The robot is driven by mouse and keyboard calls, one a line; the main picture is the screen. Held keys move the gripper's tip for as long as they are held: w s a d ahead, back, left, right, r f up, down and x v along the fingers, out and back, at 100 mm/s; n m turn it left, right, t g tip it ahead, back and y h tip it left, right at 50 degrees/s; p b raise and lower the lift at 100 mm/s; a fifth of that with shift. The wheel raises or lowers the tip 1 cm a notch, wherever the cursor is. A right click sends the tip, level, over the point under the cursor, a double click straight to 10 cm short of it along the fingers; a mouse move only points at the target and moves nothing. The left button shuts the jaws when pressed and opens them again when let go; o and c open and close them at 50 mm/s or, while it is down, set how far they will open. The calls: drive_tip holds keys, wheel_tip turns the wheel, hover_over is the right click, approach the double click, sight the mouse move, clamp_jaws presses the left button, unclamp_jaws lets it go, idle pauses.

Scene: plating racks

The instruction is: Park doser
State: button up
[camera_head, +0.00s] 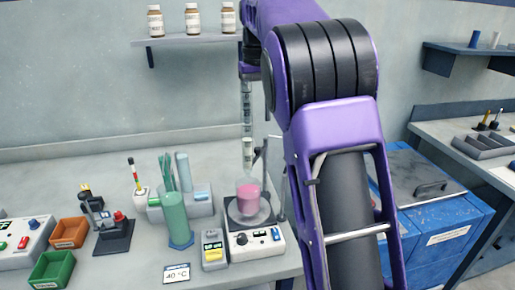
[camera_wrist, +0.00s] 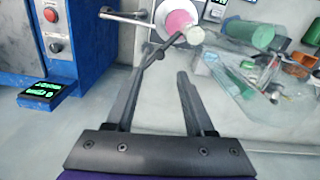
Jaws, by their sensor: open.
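A slim, upright, clear and whitish tube (camera_head: 247,118), which looks like the doser, stands above a beaker of pink liquid (camera_head: 248,195). Its upper end is close to the purple end of my arm, and I cannot tell what supports it. The beaker sits on a white hotplate (camera_head: 256,240) and shows at the top of the wrist view (camera_wrist: 180,20). My gripper (camera_wrist: 163,75) is open, with its two dark fingers apart and nothing visible held between them. In the head view my arm hides the bench right of the hotplate.
Left of the hotplate stand a green cylinder (camera_head: 174,218) with tubes and a small grey meter (camera_head: 214,248). Orange (camera_head: 69,233) and green bins (camera_head: 52,270) lie further left. A blue cabinet (camera_head: 440,225) is at right. A shelf (camera_head: 190,39) with bottles hangs on the wall.

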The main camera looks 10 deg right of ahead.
sight(257, 148)
wheel_tip(257, 148, down, 10)
drive_tip(key=shift+r+b, duration=0.25)
drive_tip(key=shift+b, duration=0.6)
drive_tip(key=shift+c, duration=0.3)
clamp_jaws()
idle(0.5)
